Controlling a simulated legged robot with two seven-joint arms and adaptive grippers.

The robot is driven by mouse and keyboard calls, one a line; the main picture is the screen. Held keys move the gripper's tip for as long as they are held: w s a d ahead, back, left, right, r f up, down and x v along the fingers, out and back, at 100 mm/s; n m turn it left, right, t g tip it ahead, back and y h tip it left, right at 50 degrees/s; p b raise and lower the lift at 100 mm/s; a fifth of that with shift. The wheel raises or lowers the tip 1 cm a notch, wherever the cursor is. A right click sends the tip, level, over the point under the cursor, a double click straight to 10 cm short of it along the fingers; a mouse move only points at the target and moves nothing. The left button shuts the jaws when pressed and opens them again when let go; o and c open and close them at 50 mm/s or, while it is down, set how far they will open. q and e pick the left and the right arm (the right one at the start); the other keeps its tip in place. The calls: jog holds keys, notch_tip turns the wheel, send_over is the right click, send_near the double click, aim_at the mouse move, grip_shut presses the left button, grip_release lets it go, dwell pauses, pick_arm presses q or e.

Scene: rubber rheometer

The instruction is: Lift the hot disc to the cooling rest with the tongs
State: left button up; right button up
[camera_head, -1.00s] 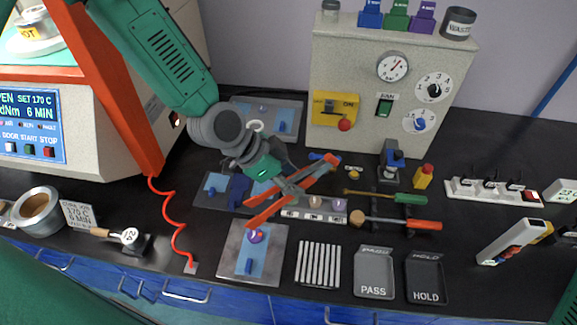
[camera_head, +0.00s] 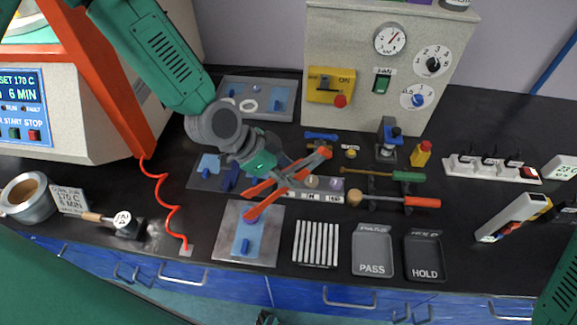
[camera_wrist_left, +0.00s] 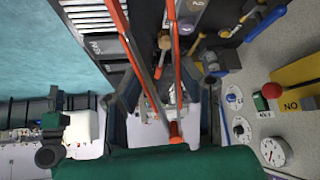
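My left gripper (camera_head: 284,180) is closed around orange-and-grey tongs (camera_head: 315,162); the tongs also show between its fingers in the left wrist view (camera_wrist_left: 173,65). I cannot tell whether the tips pinch the disc. A ribbed pale rack (camera_head: 317,243), which looks like the cooling rest, stands just right of that plate and is empty. My right gripper does not show clearly.
Dark PASS (camera_head: 373,250) and HOLD (camera_head: 425,255) trays lie right of the rack. Tools with orange (camera_head: 420,201) and green (camera_head: 408,176) handles lie behind them. A red coiled cord (camera_head: 172,208) is at left. A pale control box (camera_head: 385,65) stands behind.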

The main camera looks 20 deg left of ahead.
pick_arm(q)
jog(key=shift+f+b, duration=1.55)
jog(key=shift+f, duration=0.8)
grip_shut()
notch_tip(320, 180, up, 12)
jog(key=p, duration=0.6)
